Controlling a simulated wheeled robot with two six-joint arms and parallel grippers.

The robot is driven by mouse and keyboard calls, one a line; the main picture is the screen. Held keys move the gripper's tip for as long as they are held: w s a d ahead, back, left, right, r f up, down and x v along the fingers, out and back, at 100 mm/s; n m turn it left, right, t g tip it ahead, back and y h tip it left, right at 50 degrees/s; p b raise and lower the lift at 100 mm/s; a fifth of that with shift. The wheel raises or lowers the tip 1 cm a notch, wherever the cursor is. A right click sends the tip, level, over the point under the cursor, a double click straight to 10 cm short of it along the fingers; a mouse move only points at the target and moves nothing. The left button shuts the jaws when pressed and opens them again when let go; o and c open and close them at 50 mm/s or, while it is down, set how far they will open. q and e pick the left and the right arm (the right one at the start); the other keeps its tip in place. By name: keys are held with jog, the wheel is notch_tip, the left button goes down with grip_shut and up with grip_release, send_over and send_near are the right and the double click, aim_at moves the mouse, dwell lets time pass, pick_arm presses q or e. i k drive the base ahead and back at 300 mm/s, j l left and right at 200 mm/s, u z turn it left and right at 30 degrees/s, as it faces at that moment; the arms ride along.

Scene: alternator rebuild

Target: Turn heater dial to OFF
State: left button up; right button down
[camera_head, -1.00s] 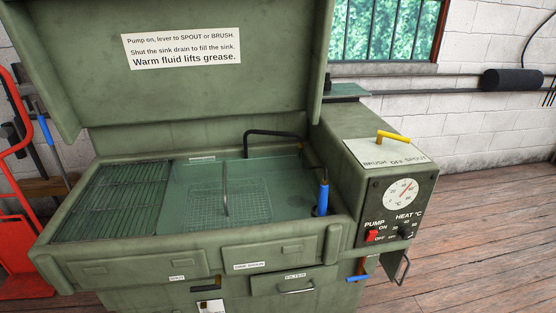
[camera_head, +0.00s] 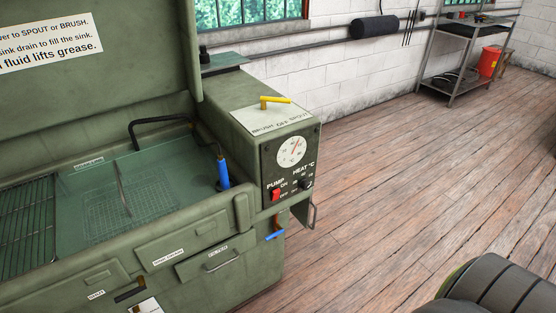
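The heater dial is a small black knob (camera_head: 305,183) under the "HEAT °C" label on the black control panel (camera_head: 272,170) of the green parts washer (camera_head: 225,106). Its pointer is too small to read. A round white temperature gauge (camera_head: 291,151) with a red needle sits above it. A red pump switch (camera_head: 275,195) is to the left of the knob. Neither of my grippers is in view. A dark rounded part at the lower right looks like part of my own arm, well away from the panel.
A yellow lever (camera_head: 276,101) sits on top of the control box. A blue-handled brush (camera_head: 222,175) stands in the sink (camera_head: 85,205). A blue-handled valve (camera_head: 275,235) and a metal hook (camera_head: 312,214) stick out below the panel. The wooden floor (camera_head: 420,170) is clear to the right. A metal cart (camera_head: 446,84) stands far back.

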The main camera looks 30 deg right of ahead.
aim_at(304, 183)
jog(key=z, duration=1.3)
jog(key=l+z, duration=0.3)
jog(key=l, duration=1.85)
jog(key=k, duration=0.05)
